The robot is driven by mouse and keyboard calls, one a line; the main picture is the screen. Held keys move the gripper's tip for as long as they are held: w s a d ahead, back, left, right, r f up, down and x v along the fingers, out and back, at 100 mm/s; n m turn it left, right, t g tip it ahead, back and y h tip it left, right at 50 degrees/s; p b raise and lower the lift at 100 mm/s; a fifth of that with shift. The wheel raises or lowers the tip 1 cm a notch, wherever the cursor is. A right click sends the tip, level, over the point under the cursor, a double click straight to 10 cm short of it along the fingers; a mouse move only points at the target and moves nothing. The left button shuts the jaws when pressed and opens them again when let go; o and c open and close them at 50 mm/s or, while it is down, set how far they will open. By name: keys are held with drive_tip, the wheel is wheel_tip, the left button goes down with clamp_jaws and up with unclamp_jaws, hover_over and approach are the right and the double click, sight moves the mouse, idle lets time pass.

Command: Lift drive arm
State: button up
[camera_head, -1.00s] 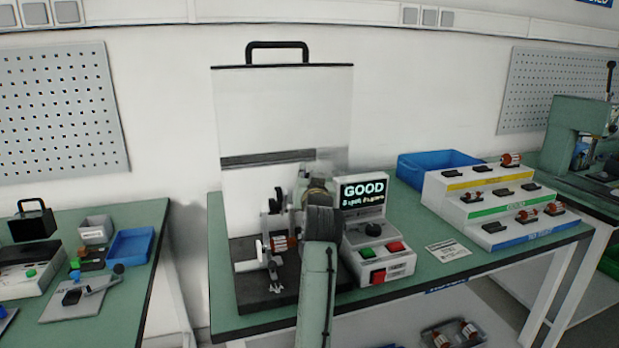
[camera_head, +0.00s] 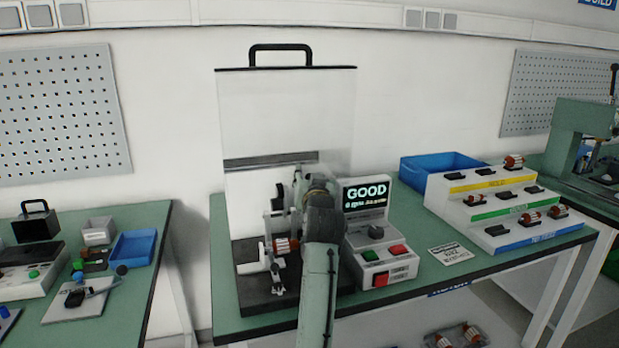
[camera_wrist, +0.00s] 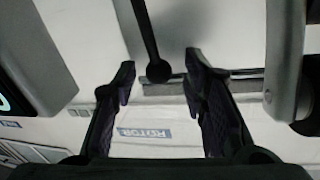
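The tester stands on the middle bench with a black base plate (camera_head: 262,299), a tall clear guard (camera_head: 285,115) and a display (camera_head: 365,194) reading GOOD. A red-and-white rotor (camera_head: 286,245) sits in its uprights, with a white angled piece (camera_head: 251,263) at its left. A dark rod with a ball end (camera_wrist: 158,72), perhaps the drive arm's handle, shows between my gripper's fingertips (camera_wrist: 158,68) in the wrist view. Gaps show on both sides of the ball; I cannot tell its depth. My gripper is open. In the head view my arm hides it and part of the tester.
A control box with a red button (camera_head: 398,250) stands right of the rotor. A stepped rack (camera_head: 470,206) with rotors and a blue bin (camera_head: 440,160) are further right. A printed card (camera_head: 450,253) lies on the bench. A left bench (camera_head: 150,222) stands across a gap.

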drive_tip(key=s+d, duration=0.1)
drive_tip(key=s, duration=1.1)
drive_tip(key=shift+d, duration=0.25)
